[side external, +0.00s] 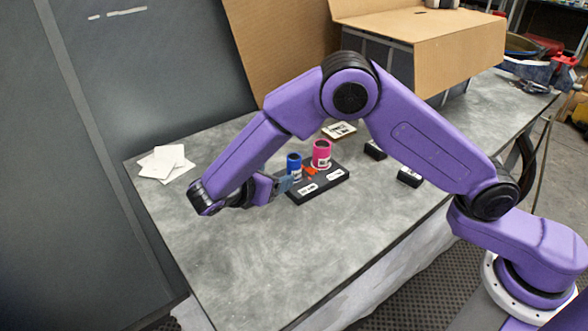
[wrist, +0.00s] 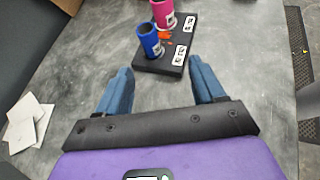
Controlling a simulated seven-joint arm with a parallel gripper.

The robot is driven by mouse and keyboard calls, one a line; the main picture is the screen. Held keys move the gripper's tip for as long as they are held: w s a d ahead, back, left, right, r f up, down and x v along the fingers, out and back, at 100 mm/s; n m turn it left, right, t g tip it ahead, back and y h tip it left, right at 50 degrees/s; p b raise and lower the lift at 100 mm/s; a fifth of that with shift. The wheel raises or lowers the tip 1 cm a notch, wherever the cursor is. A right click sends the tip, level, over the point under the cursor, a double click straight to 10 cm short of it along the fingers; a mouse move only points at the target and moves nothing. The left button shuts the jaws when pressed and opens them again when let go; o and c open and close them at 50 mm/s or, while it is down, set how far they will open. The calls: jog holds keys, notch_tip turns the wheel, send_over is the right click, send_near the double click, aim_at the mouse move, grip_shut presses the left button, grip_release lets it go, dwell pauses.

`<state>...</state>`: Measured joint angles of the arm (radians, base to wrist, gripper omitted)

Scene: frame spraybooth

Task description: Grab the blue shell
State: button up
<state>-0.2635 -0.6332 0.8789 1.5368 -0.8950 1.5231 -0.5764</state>
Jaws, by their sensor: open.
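The blue shell (side external: 294,165) is a short open-topped cylinder with a white label. It stands on a black base (side external: 318,188) next to a pink shell (side external: 321,154). In the wrist view the blue shell (wrist: 150,40) is ahead of the fingers, roughly between their lines and nearer than the pink shell (wrist: 163,12). My gripper (wrist: 161,72) is open, its two blue fingers apart with nothing between them. In the side view my gripper (side external: 281,186) is low over the table, just left of the blue shell. Whether a finger touches the base cannot be told.
Small orange pieces (side external: 310,170) lie by the shells on the base. White sheets (side external: 166,163) lie at the table's left. Two black blocks (side external: 410,177) and a cardboard box (side external: 430,35) are to the right and back. The front of the grey table (side external: 255,270) is clear.

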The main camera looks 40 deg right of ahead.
aim_at(294, 165)
jog(key=shift+n+t+h, duration=0.3)
jog(key=shift+h, duration=0.2)
jog(key=x, duration=0.8)
jog(key=w+a+f+x, duration=0.1)
jog(key=x, duration=0.3)
jog(key=shift+d, duration=0.1)
jog(key=shift+w+x, duration=0.2)
jog(key=shift+x, duration=1.2)
jog(key=shift+w+x, duration=0.2)
jog(key=shift+x, duration=1.15)
jog(key=shift+r, duration=0.2)
jog(key=c, duration=1.1)
